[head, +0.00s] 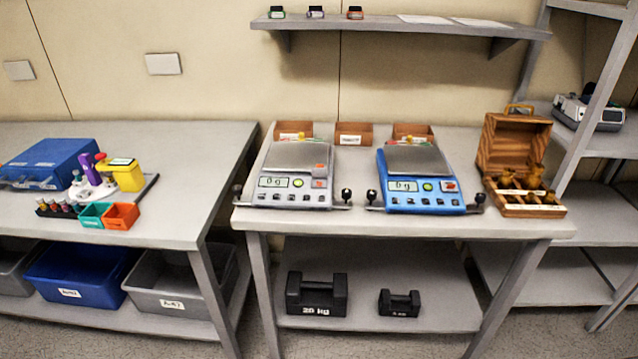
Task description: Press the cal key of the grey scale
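The grey scale (295,178) stands on the right-hand table, left of a blue scale (422,181). Its weighing plate is at the back, and its front panel carries a display (272,182) reading 0 g. Neither of my grippers is in view.
A wooden weight box (519,145) stands open right of the blue scale. Small brown boxes (353,134) sit behind the scales. Dark-knobbed levers (346,197) stick out beside both scales. Black weights (316,294) are on the lower shelf. A wall shelf (400,27) hangs above.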

